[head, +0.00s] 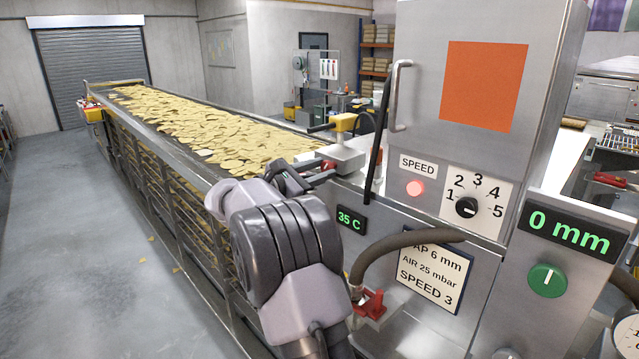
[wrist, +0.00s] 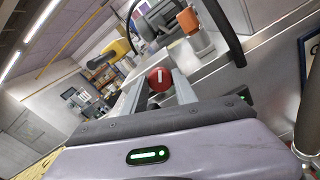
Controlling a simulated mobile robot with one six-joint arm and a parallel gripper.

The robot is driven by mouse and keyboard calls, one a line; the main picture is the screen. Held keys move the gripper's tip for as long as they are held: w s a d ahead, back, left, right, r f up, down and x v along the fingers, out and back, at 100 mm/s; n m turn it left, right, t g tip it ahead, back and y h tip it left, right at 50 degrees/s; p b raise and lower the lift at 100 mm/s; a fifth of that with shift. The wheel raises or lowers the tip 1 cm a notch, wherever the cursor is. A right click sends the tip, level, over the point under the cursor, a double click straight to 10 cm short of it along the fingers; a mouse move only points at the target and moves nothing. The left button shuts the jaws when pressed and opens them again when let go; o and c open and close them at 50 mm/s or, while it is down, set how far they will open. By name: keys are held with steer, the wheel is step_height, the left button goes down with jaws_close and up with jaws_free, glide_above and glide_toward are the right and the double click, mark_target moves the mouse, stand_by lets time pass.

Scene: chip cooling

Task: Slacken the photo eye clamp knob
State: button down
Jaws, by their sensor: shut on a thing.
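The clamp knob (wrist: 160,79) is small, round and red with a pale mark on its face. It sits between my gripper's fingertips (wrist: 160,88) in the wrist view, and the gripper is shut on it. In the head view my gripper (head: 322,172) reaches to the machine's conveyor-side edge, and a little red of the knob (head: 329,165) shows at the fingertips. The yellow photo eye (head: 343,122) stands just above on a grey block; it also shows in the wrist view (wrist: 116,49). The fingers partly hide the knob.
The conveyor (head: 190,135) full of chips runs away to the left. The steel cabinet (head: 480,90) with a speed dial (head: 466,207) stands at right, beside a black upright cable (head: 376,150). A brown hose (head: 400,245) and red clamp (head: 368,302) are below. Open floor (head: 70,230) lies left.

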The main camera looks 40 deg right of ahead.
steer(key=m+b, duration=0.1)
steer(key=m, duration=0.1)
steer(key=m+b, duration=0.1)
steer(key=b, duration=0.1)
steer(key=m+b, duration=0.2)
steer(key=shift+f+m, duration=0.3)
steer(key=m+b, duration=0.4)
steer(key=shift+r+m, duration=0.1)
steer(key=shift+m, duration=0.3)
steer(key=shift+r+m+b, duration=0.1)
steer(key=shift+m+b, duration=0.2)
steer(key=c, duration=1)
jaws_free()
steer(key=shift+o, duration=0.2)
steer(key=shift+a, duration=0.1)
steer(key=s+a, duration=0.1)
steer(key=a, duration=1.6)
steer(key=shift+s, duration=0.25)
